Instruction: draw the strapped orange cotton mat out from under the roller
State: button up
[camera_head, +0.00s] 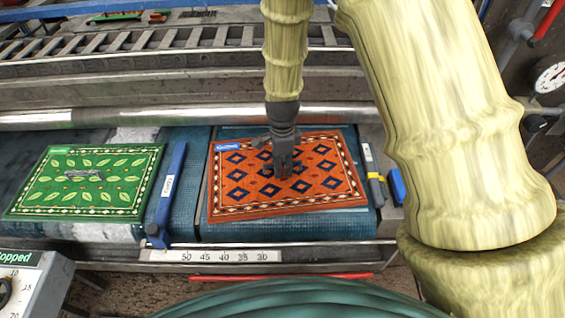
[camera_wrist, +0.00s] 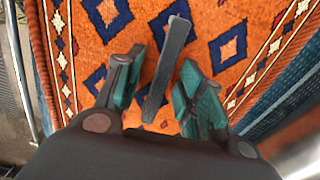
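The orange mat (camera_head: 240,190) lies slightly turned on the blue belt, with dark blue diamonds, a patterned border and a blue label at its far left corner. Its far edge shows just in front of the long metal roller (camera_head: 180,115). My gripper (camera_head: 283,165) is over the mat's middle and hides part of it. In the wrist view my gripper (camera_wrist: 157,88) is open, its green-padded fingers on either side of a dark strap (camera_wrist: 168,62) on the mat (camera_wrist: 225,20). Gaps show between strap and both fingers.
A green leaf-patterned mat (camera_head: 100,198) with a grey strap lies to the left. A blue bar (camera_head: 167,195) stands between the mats. A yellow-and-grey piece (camera_head: 375,183) and a blue block (camera_head: 397,186) are at the right. A number scale (camera_head: 225,255) runs along the front edge.

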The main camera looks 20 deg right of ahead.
notch_tip(320, 180, up, 12)
dwell(0.9)
dwell(0.4)
